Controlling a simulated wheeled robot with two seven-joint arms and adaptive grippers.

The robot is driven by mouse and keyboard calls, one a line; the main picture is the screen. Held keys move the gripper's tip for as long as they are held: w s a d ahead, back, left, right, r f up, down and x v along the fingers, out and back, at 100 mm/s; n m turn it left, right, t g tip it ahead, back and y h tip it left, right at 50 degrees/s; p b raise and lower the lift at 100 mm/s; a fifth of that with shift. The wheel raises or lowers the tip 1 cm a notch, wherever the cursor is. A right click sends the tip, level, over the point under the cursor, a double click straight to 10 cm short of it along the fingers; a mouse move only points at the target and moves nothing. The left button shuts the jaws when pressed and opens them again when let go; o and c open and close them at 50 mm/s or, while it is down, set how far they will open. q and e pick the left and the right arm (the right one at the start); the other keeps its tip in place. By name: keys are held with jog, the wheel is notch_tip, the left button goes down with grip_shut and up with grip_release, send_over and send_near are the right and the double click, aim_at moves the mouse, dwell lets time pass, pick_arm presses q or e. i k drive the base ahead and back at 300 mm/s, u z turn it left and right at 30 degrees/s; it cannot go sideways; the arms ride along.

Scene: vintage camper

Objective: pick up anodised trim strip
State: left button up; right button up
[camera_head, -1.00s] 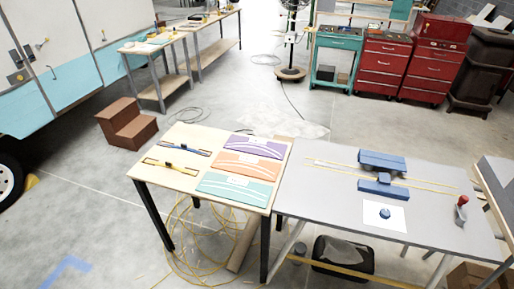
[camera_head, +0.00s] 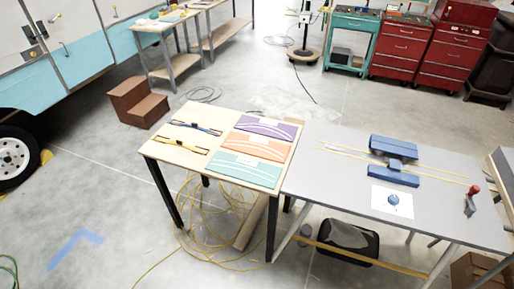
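Long, thin gold-yellow strips (camera_head: 345,152) lie flat on the grey table (camera_head: 335,185) at the right. They run left to right, and their middle is partly hidden by a blue fixture (camera_head: 393,143). One of them may be the anodised trim strip; at this size I cannot tell which. A second blue block (camera_head: 391,175) sits in front of the fixture. Neither of my grippers is in view.
A wooden table (camera_head: 160,143) adjoins on the left, with purple, orange and teal panels (camera_head: 246,170) and two narrow tools (camera_head: 181,145). A red-topped tool (camera_head: 472,200) stands at the grey table's right. Yellow cable (camera_head: 200,235) coils on the floor. The floor at front left is mostly clear.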

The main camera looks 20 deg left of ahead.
aim_at(179, 142)
jog(key=u, duration=1.35)
